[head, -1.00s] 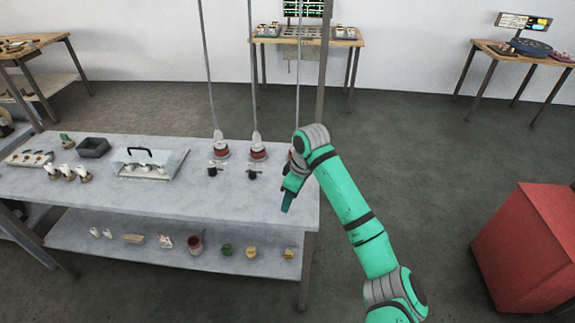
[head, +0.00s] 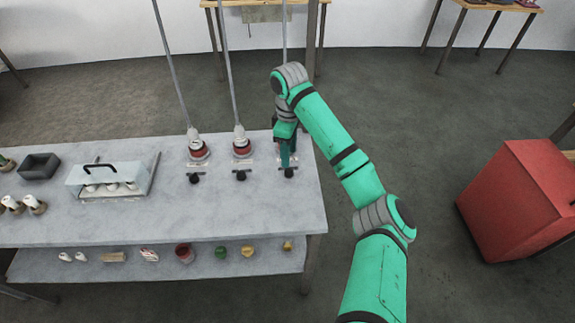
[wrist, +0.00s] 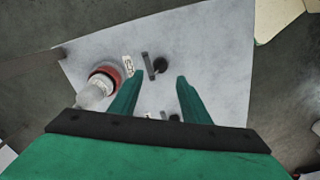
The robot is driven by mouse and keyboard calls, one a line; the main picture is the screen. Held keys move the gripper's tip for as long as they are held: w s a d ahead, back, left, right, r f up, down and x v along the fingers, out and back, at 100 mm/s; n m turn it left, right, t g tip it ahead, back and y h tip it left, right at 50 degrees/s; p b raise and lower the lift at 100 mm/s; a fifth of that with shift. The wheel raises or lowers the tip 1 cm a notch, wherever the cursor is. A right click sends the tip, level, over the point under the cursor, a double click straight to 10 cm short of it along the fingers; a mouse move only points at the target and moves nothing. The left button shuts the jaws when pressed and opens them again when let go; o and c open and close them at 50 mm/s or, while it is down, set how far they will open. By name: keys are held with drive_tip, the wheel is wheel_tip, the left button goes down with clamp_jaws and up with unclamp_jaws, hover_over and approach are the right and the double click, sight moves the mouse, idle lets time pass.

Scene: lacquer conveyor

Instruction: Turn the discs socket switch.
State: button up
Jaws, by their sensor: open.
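Three black switch knobs stand in a row near the back of the grey table: a left one (head: 194,178), a middle one (head: 241,175) and a right one (head: 289,172). Each has a small label plate by it, too small to read, so I cannot tell which is the discs one. My gripper (head: 287,161) points down over the right knob and hides the socket behind it. In the wrist view my open, empty fingers (wrist: 159,80) straddle the view of one black knob (wrist: 160,65) and its grey bar (wrist: 147,66). Contact cannot be told. A second knob (wrist: 174,117) shows lower between the fingers.
Red-and-white plugs with hanging cables stand behind the left (head: 198,150) and middle (head: 241,147) knobs; one shows beside my fingers (wrist: 98,84). A clear-sided case (head: 105,180) and dark tray (head: 38,167) are left. A red box (head: 520,205) stands right.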

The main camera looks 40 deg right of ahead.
sight(289, 169)
wheel_tip(289, 169, down, 8)
drive_tip(key=shift+r, duration=0.15)
idle(0.3)
drive_tip(key=c, duration=1)
